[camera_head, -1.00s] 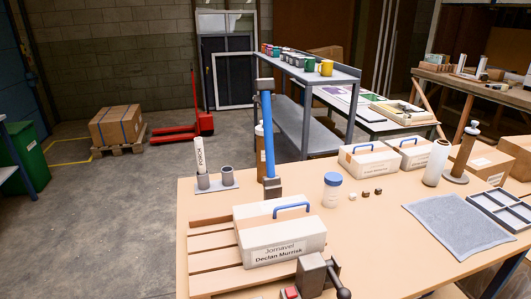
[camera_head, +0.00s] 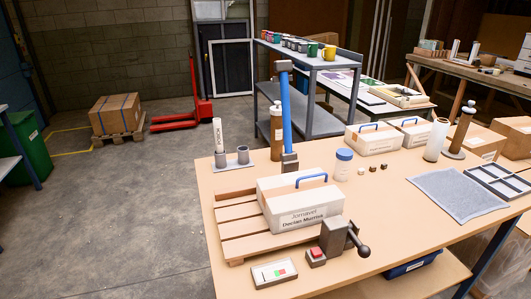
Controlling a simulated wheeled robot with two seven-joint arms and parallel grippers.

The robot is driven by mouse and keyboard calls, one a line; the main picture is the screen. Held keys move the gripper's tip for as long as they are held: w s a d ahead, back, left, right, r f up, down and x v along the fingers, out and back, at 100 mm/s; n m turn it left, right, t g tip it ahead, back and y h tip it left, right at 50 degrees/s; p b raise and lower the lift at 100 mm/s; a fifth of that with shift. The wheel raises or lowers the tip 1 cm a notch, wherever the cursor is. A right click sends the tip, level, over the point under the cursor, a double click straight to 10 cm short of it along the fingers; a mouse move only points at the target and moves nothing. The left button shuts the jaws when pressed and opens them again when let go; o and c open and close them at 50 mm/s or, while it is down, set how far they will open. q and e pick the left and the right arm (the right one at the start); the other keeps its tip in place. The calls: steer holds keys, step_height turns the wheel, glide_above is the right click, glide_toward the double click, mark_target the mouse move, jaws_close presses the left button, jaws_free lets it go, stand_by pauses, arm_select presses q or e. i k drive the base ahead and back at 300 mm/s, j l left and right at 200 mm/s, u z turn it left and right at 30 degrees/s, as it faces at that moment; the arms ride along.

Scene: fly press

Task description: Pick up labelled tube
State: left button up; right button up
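The labelled tube (camera_head: 218,134) is white with dark lettering running up its side. It stands upright in the left cup of a small grey two-cup holder (camera_head: 231,164) at the back left corner of the table. The lettering is too small to read surely now; it looked like "PORCH" in the earlier frame. The right cup (camera_head: 243,154) shows no tube. Neither of my grippers is in view.
A tan table (camera_head: 395,215) carries a brown cylinder (camera_head: 276,135), a blue post (camera_head: 286,110) and a white labelled case (camera_head: 300,207) on wooden slats. Open floor (camera_head: 130,220) lies left of the table.

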mark_target(277, 129)
steer(key=k+j+z, duration=0.1)
steer(key=j, duration=0.95)
steer(key=k+j+z, duration=0.15)
steer(key=j, duration=0.35)
steer(key=i+j+z, duration=0.1)
steer(key=j, duration=0.25)
steer(key=i+j, duration=0.25)
steer(key=i+j+z, duration=0.15)
steer(key=j, duration=0.25)
steer(key=i+j, duration=0.1)
steer(key=j, duration=0.3)
steer(key=i+j+z, duration=0.1)
steer(key=i, duration=0.45)
steer(key=i+j+z, duration=0.1)
steer(key=i+j, duration=0.25)
steer(key=i, duration=0.15)
steer(key=i+j+z, duration=0.1)
steer(key=i+j, duration=0.15)
steer(key=i, duration=0.25)
